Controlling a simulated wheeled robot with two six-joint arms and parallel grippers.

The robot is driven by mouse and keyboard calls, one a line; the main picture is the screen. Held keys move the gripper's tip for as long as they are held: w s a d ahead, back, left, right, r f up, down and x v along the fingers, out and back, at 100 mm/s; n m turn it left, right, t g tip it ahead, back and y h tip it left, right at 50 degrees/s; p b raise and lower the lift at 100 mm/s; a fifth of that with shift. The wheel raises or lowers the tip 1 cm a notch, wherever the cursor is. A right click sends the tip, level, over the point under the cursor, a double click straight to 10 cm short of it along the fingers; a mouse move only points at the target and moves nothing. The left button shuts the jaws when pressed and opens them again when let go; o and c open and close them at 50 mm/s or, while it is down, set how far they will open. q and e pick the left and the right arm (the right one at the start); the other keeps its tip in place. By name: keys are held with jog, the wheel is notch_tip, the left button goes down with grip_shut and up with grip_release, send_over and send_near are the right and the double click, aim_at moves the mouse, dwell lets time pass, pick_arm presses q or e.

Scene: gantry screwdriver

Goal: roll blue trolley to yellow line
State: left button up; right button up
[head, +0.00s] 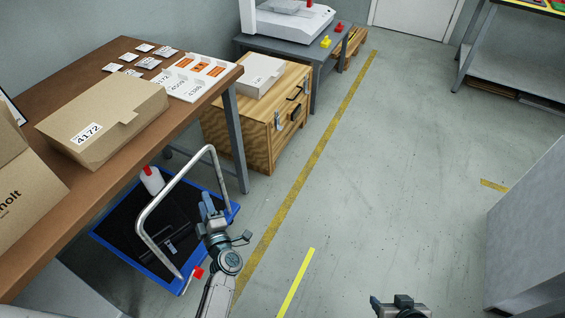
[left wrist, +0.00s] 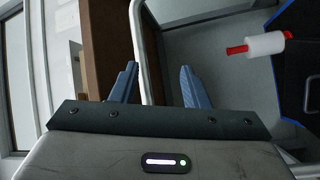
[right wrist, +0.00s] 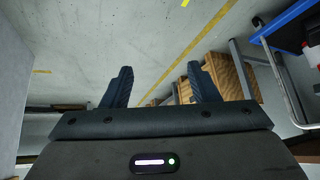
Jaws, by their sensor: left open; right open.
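The blue trolley (head: 185,282) stands on the floor at the lower left, partly under the brown table. Its bent silver handle (head: 150,212) rises above the black deck. My left gripper (head: 207,205) is open beside the handle's right side. In the left wrist view the handle bar (left wrist: 143,60) shows between the open fingers (left wrist: 158,80); contact cannot be told. My right gripper (head: 398,301) is open and empty at the bottom of the head view. A short bright yellow line (head: 295,283) lies right of the trolley. A long duller yellow line (head: 310,165) runs along the aisle.
A white roll with red ends (head: 152,180) is on the trolley. The brown table (head: 130,55) carries cardboard boxes and a label tray. A wooden crate (head: 240,130) stands beyond the trolley. A grey cabinet (head: 530,230) is at right. The floor between is clear.

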pick_arm(q)
jog(key=w+a+r+n+g+y, duration=0.2)
jog(key=w+a+r+n+y, duration=0.2)
jog(key=a, duration=0.6)
jog(key=w+r+n, duration=0.1)
jog(key=w+n, duration=0.1)
jog(key=w, duration=0.1)
jog(key=shift+r+g+y+b, duration=0.3)
jog(key=shift+y+b, duration=0.1)
pick_arm(e)
notch_tip(320, 180, up, 6)
jog(key=shift+s+a+r+t, duration=0.25)
jog(key=shift+s+a+t, duration=0.05)
jog(key=shift+s+a, duration=0.15)
pick_arm(q)
jog(key=shift+a, duration=0.1)
grip_shut()
